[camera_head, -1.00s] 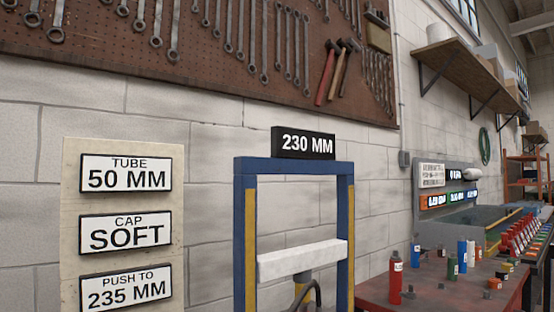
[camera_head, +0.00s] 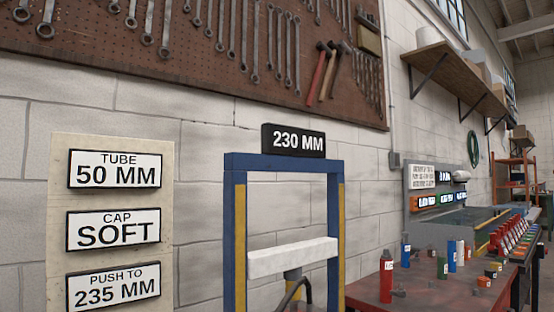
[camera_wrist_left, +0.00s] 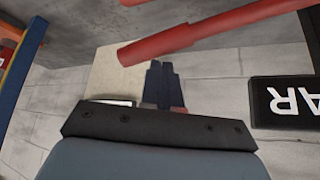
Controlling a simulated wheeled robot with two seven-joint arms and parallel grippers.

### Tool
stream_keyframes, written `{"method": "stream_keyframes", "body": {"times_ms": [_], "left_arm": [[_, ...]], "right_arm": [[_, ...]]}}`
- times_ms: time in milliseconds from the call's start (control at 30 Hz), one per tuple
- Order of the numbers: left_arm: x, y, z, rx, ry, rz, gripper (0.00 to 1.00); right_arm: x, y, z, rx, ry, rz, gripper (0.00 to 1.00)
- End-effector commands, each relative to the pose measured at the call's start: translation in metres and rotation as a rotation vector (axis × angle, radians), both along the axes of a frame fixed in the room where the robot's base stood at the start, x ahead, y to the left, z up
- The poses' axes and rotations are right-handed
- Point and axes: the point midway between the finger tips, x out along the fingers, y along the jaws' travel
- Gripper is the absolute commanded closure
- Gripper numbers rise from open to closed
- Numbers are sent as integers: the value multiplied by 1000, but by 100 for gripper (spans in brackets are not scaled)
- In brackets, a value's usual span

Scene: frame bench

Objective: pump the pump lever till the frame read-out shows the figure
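The frame read-out (camera_head: 293,140) shows 230 MM on top of the blue frame (camera_head: 235,220). The placard on the board reads PUSH TO 235 MM (camera_head: 113,288), below TUBE 50 MM (camera_head: 114,169) and CAP SOFT (camera_head: 113,229). A white crossbar (camera_head: 292,257) spans the frame, with a grey cylinder under it. In the left wrist view a red bar (camera_wrist_left: 200,32), which looks like the pump lever, crosses just past my left gripper's fingertips (camera_wrist_left: 161,64). The fingers are together with nothing visible between them; whether they touch the bar is unclear. My right gripper is not in view.
A red-topped bench (camera_head: 425,292) with coloured bottles stands right of the frame. A pegboard (camera_head: 200,70) with wrenches and hammers hangs above. A wooden shelf (camera_head: 455,75) is at upper right. A dark sign (camera_wrist_left: 290,102) is at the wrist view's right.

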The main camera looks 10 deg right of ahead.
Motion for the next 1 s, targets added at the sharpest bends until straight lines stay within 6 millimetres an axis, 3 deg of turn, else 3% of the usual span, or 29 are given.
{"method": "stream_keyframes", "body": {"times_ms": [33, 500, 733, 1000], "left_arm": [[0, 1, -12, 0, 2, 1, 100], [0, 1, -64, 1, 3, 2, 100], [0, 1, -42, 1, 2, 2, 100], [0, 0, 3, 0, 3, 0, 100]], "right_arm": [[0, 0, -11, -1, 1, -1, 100], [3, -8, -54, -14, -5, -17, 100], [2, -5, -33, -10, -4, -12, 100], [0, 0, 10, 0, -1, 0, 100]]}}
